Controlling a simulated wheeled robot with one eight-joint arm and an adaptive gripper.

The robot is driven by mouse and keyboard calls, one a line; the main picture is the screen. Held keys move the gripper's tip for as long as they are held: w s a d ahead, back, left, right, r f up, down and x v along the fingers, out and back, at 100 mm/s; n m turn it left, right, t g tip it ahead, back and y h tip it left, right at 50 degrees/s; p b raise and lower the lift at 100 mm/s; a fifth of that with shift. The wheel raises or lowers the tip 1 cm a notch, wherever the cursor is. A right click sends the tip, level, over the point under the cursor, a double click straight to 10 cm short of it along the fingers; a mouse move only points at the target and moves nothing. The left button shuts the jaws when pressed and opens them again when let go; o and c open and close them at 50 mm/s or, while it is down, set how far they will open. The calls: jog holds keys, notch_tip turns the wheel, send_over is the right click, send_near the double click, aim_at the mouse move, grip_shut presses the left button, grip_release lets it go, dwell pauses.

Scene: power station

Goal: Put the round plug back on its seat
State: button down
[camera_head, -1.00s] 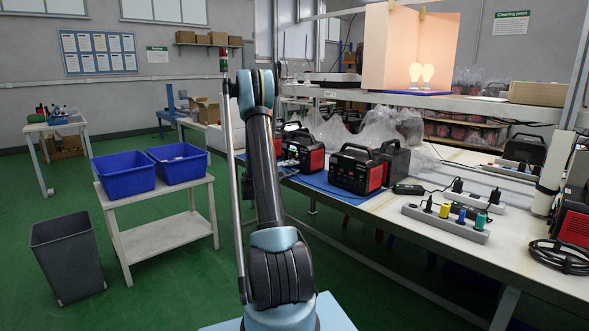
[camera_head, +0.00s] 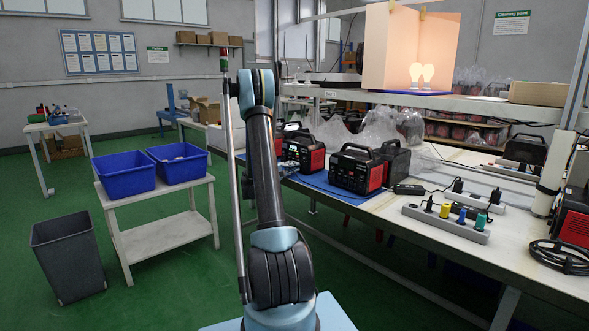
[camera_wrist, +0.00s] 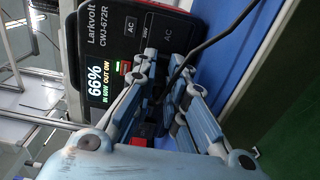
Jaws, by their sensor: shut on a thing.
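In the wrist view, my gripper (camera_wrist: 168,88) is in front of a black and red power station (camera_wrist: 110,45) marked Larkvolt CWJ-672R. My fingers are closed around a small dark thing, which looks like the round plug (camera_wrist: 163,92). A black cable (camera_wrist: 205,45) runs from between the fingers to the upper right. The fingers hide most of the plug. The seat is not clearly visible, and I cannot tell whether the plug touches the station. In the head view my arm hides most of the gripper.
Red and black power stations (camera_head: 357,170) stand on a blue mat (camera_head: 325,186) on the long bench (camera_head: 400,215). A power strip (camera_head: 445,222) with coloured plugs and a coiled cable (camera_head: 560,257) lie to the right. Blue bins (camera_head: 125,174) stand on a side table at left.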

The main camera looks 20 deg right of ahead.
jog(key=shift+s+a, duration=0.15)
jog(key=shift+a, duration=0.1)
dwell(0.3)
jog(key=shift+v, duration=1.75)
jog(key=w+a+n+t+y, duration=0.7)
jog(key=w+a+t, duration=0.15)
jog(key=a, duration=0.35)
jog(key=w+a+r+n+t+y, duration=0.1)
jog(key=a+n+y, duration=0.6)
jog(key=a, duration=0.8)
jog(key=w+t+y, duration=0.1)
jog(key=t+y, duration=0.1)
jog(key=y, duration=0.1)
jog(key=shift+w+a, duration=0.15)
jog(key=shift+w, duration=0.1)
jog(key=shift+s, duration=0.1)
